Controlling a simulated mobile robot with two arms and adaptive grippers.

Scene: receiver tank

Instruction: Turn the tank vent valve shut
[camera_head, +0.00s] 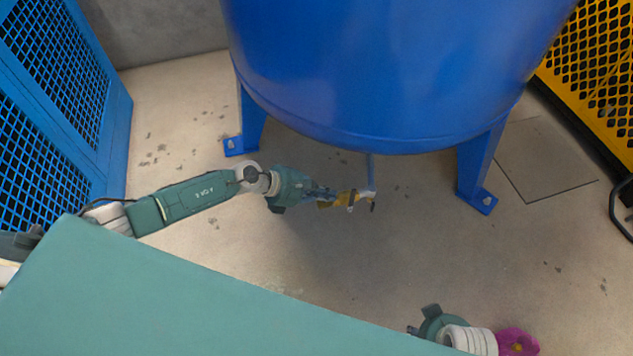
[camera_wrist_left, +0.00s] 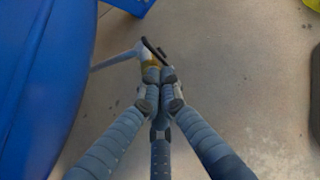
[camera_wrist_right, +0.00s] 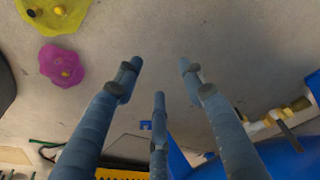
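A brass-yellow valve (camera_head: 345,200) sits on a thin blue pipe low under the blue tank (camera_head: 390,70), with a dark lever at its right end. In the left wrist view the valve (camera_wrist_left: 149,60) and its black lever (camera_wrist_left: 153,48) are just beyond my fingertips. My left gripper (camera_head: 318,194) is at the valve, its fingers drawn together (camera_wrist_left: 160,75). The fingertips hide part of the valve, and I cannot tell whether anything is pinched between them. My right gripper (camera_wrist_right: 160,70) is open and empty, away from the valve; its fingers are hidden in the head view.
Tank legs (camera_head: 250,125) and (camera_head: 478,165) stand either side of the valve. A blue mesh cage (camera_head: 60,90) is at left, a yellow mesh guard (camera_head: 600,70) at right. A magenta object (camera_head: 517,342) is near my right wrist. The right wrist view shows a brass fitting (camera_wrist_right: 258,126) by the tank.

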